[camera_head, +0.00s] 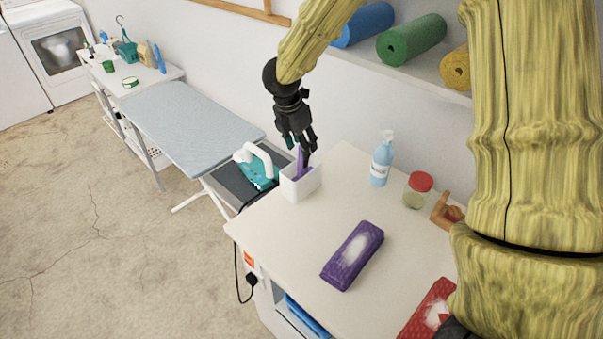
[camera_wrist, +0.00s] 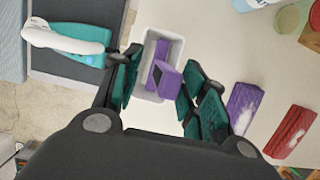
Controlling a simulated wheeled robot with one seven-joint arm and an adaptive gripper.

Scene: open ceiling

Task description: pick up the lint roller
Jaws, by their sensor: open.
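A purple item, which looks like the lint roller (camera_head: 301,160), stands in a white open-topped holder (camera_head: 302,187) at the table's far left corner. In the wrist view the purple item (camera_wrist: 168,82) rises from the holder (camera_wrist: 152,92), its lower part hidden inside. My gripper (camera_head: 303,143) points down just above the holder, with its fingers around the top of the purple item. In the wrist view my gripper (camera_wrist: 160,88) is open, with teal-padded fingers on either side of the purple item. Whether any finger touches it I cannot tell.
A teal iron (camera_head: 257,167) stands left of the holder on the ironing board's end (camera_head: 240,182). A spray bottle (camera_head: 381,163), a red-lidded jar (camera_head: 417,190), a purple pack (camera_head: 353,256) and a red pack (camera_head: 428,312) are on the white table (camera_head: 300,246). Rolled mats lie on a shelf above.

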